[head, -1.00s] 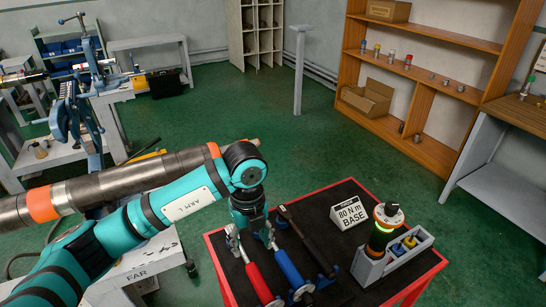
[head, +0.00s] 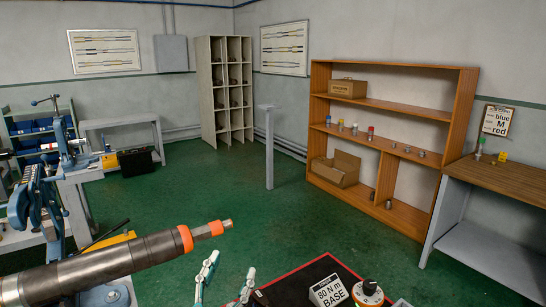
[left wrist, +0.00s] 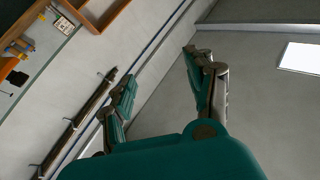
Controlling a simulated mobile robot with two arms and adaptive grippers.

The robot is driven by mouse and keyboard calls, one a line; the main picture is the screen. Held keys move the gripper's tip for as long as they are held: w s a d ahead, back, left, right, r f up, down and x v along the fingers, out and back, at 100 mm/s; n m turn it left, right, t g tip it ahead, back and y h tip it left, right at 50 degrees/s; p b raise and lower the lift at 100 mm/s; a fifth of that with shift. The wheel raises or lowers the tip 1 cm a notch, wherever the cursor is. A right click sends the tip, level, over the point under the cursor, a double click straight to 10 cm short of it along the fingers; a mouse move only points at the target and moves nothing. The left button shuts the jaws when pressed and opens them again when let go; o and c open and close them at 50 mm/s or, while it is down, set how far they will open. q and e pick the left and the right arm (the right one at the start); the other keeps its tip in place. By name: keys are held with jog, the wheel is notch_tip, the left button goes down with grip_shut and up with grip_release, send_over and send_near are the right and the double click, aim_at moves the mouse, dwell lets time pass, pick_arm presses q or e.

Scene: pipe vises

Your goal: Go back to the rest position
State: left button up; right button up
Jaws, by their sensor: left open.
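My left gripper (head: 227,279) shows at the bottom of the head view, with its two teal-and-grey fingers pointing up. It is open, with nothing between the fingers. In the left wrist view the same gripper (left wrist: 160,78) has its fingers spread apart against the wall and ceiling. Most of my left arm is below the head picture. My right gripper is in neither view.
A steel pipe (head: 105,266) with orange bands reaches in from the lower left, close to the gripper. The green floor (head: 225,205) beyond is clear.

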pick_arm(q)
jog(key=s+a+f+n+g+y, duration=0.3)
jog(key=a+f+g+y, duration=0.15)
jog(key=f, duration=0.35)
jog(key=s+a+f+n+g+y, duration=0.2)
jog(key=a+f+g+y, duration=0.1)
jog(key=a+f, duration=0.4)
jog(key=s+a+f+g, duration=0.1)
jog(key=s+f+g, duration=0.5)
jog(key=s, duration=0.4)
jog(key=s+f+g, duration=0.4)
jog(key=s+f, duration=0.4)
jog(key=s, duration=0.2)
notch_tip(320, 180, down, 25)
jog(key=s+g, duration=0.1)
jog(key=s+a+f+g, duration=0.1)
jog(key=s+a+f, duration=0.2)
jog(key=s+f, duration=1.4)
jog(key=shift+f+m+h, duration=0.15)
jog(key=shift+m+h, duration=0.15)
jog(key=shift+h, duration=0.05)
jog(key=shift+s, duration=0.1)
